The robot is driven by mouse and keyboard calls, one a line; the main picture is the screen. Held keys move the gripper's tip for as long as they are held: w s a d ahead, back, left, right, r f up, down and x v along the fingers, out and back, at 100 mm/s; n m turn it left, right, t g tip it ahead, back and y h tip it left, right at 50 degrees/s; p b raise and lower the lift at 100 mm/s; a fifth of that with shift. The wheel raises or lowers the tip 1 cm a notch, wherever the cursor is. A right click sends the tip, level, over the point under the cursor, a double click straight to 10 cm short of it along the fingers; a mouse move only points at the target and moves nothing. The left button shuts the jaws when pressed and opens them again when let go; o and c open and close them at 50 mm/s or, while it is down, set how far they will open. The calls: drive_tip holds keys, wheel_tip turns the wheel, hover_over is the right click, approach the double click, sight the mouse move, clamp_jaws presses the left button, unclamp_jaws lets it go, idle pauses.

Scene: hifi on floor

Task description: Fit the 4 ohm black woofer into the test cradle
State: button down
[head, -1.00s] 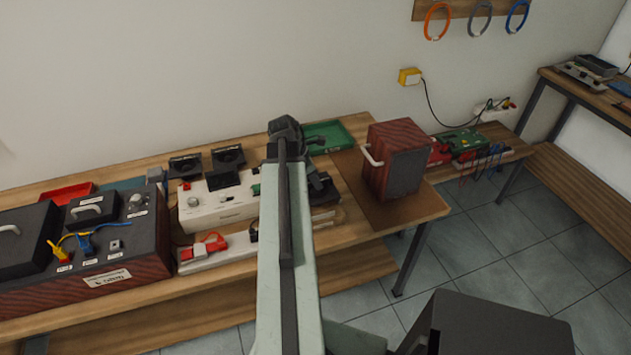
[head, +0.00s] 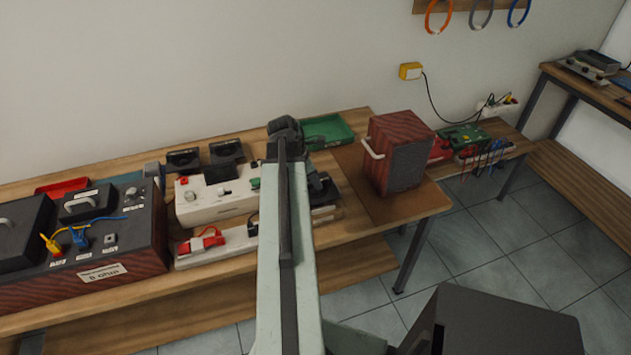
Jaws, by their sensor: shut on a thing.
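My gripper (head: 316,180) is mostly hidden behind my own arm, over the middle of the bench. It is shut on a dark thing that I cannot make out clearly. Two black square units with round faces, which look like woofers, stand at the back of the bench: a left one (head: 183,161) and a right one (head: 227,152). A white box (head: 205,203) with a knob and a black block on top stands in front of them. Dark parts (head: 328,193) show just right of my arm. I cannot tell which thing is the test cradle, and no 4 ohm marking is readable.
A red-brown speaker box (head: 401,152) with a handle stands right of my arm. A green tray (head: 325,132) lies behind. At the left is a dark unit (head: 140,235) labelled 8 ohm. A low white strip (head: 215,247) with red parts lies in front of the white box.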

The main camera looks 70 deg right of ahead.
drive_tip(key=shift+f+b, duration=1)
drive_tip(key=shift+f, duration=0.1)
drive_tip(key=c, duration=1.3)
unclamp_jaws()
drive_tip(key=p+v, duration=0.6)
drive_tip(key=v, duration=0.1)
drive_tip(key=shift+r+p, duration=0.15)
drive_tip(key=shift+p, duration=0.25)
drive_tip(key=shift+w+a+r+p, duration=0.1)
drive_tip(key=shift+w+r+p, duration=0.05)
drive_tip(key=shift+r+p, duration=0.2)
drive_tip(key=shift+f, duration=0.1)
